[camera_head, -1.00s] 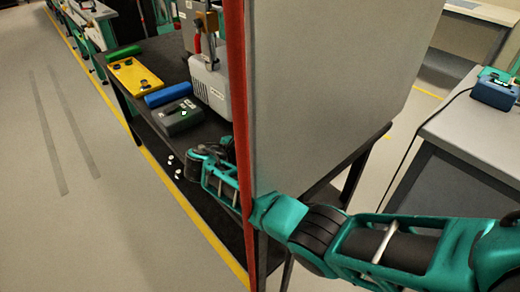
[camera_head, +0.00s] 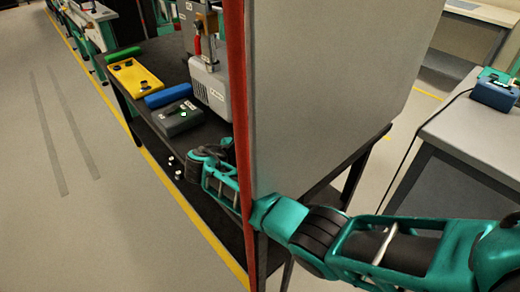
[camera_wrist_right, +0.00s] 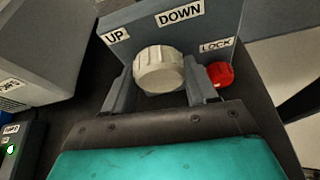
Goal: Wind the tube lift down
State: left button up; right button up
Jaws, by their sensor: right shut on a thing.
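In the right wrist view a ribbed, off-white knob (camera_wrist_right: 158,68) sits on a grey panel (camera_wrist_right: 146,19) marked UP on the left and DOWN on the right. My right gripper (camera_wrist_right: 162,86) has one finger on each side of the knob and is shut on it. A small red knob (camera_wrist_right: 221,74) sits to the right, under a LOCK label (camera_wrist_right: 216,45). In the head view my right arm reaches past the red edge of a large grey cabinet; the fingers and the off-white knob cannot be made out there. My left gripper is not in view.
The cabinet (camera_head: 330,90) hides part of the dark bench (camera_head: 135,97). Open floor lies to the left.

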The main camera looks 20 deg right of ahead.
jog(key=shift+s+r+m+t+p, duration=0.1)
jog(key=shift+m+t+p, duration=0.25)
jog(key=shift+p, duration=0.25)
jog(key=shift+m+t+y+p, duration=0.25)
jog(key=shift+m+y+p, duration=0.05)
jog(key=shift+m, duration=0.25)
jog(key=shift+m+t, duration=0.6)
jog(key=shift+m, duration=0.1)
jog(key=shift+s+f+m+t, duration=0.1)
jog(key=shift+f+m+t, duration=0.15)
jog(key=shift+m, duration=0.35)
jog(key=o, duration=1)
jog(key=shift+r, duration=0.1)
jog(key=shift+o, duration=0.2)
